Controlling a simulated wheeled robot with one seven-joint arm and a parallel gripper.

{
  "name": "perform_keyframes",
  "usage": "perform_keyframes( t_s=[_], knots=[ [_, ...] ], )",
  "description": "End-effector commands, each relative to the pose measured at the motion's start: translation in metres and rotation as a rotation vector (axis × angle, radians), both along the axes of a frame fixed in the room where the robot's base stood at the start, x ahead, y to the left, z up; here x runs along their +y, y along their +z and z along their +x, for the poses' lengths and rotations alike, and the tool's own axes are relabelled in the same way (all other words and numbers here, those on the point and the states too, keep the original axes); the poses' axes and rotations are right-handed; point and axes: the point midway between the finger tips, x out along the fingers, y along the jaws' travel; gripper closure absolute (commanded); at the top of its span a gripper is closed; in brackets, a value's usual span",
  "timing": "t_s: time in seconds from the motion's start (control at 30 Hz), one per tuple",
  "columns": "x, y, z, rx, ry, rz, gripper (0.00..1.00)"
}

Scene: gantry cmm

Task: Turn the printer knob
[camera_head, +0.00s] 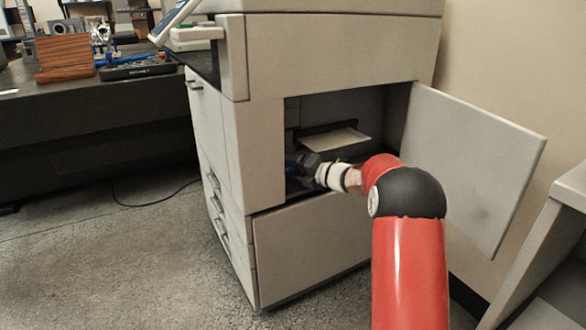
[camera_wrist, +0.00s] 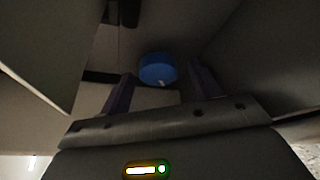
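The printer (camera_head: 330,50) is a large light-grey machine with its side compartment open. The knob (camera_wrist: 157,69) is round and blue with a small white mark near its lower edge. It shows in the wrist view, straight ahead of my gripper (camera_wrist: 161,84). The two dark fingers are spread to the left and right, with the knob between and beyond their tips. I see no contact with it. In the head view my gripper (camera_head: 299,166) is inside the compartment opening, and I cannot make out the knob there.
The printer's open door (camera_head: 470,165) stands to the right of my arm. A sheet of paper (camera_head: 335,139) shows inside the compartment. A lower panel (camera_head: 310,245) lies below the opening. A dark table (camera_head: 90,115) with several items stands at left. Grey floor is clear at front left.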

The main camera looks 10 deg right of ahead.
Motion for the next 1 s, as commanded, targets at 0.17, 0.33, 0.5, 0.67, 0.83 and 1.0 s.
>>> perform_keyframes(
  t_s=[0.17,0.33,0.5,0.67,0.83,1.0],
  knots=[
    [0.0,0.0,0.0,0.0,0.001,0.0,0.37],
    [-0.01,0.003,-0.011,0.0,-0.001,-0.001,0.37],
    [-0.03,0.008,-0.033,0.0,-0.003,-0.001,0.37],
    [-0.044,0.011,-0.051,0.0,-0.001,0.0,0.37],
    [-0.051,0.012,-0.058,0.001,0.0,-0.001,0.37],
    [-0.051,0.012,-0.059,0.0,0.0,0.0,0.37]
  ],
)
